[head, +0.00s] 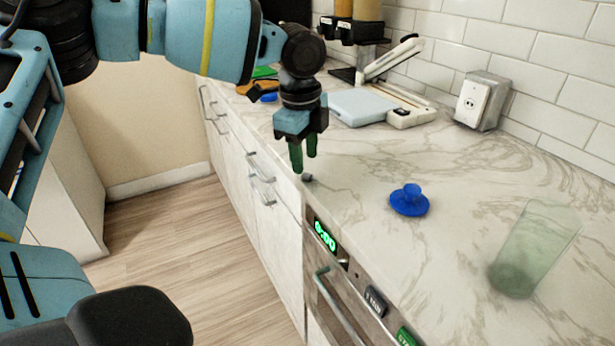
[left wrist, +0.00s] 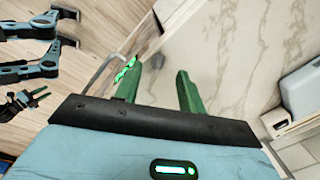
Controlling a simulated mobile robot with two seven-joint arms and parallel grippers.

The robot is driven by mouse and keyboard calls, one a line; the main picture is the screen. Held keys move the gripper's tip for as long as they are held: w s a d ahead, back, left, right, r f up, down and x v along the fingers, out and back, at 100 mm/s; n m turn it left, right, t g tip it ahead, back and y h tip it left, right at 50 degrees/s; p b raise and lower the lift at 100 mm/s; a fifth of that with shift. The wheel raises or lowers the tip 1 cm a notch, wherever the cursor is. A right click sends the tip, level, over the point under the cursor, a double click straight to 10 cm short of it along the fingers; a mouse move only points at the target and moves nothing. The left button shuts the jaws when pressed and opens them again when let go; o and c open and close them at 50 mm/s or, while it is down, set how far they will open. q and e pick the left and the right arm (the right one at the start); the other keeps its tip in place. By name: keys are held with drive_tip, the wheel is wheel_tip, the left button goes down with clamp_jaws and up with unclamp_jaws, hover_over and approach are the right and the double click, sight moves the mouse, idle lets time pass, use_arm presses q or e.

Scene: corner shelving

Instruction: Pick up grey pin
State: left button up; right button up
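The grey pin (head: 307,177) is a small grey piece on the marble counter, close to its front edge, in the head view. My left gripper (head: 304,163) points down just above it, its green fingertips a little short of the pin.
A blue knobbed piece (head: 409,200) and a greenish clear glass (head: 533,250) stand on the counter to the right. A pale blue scale-like box (head: 361,107) and a white stapler-like device (head: 411,116) are behind. An oven panel (head: 325,236) lies below the front edge.

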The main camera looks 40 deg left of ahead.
sight(306, 174)
use_arm(q)
wheel_tip(306, 174, down, 3)
drive_tip(key=shift+f, duration=0.2)
clamp_jaws()
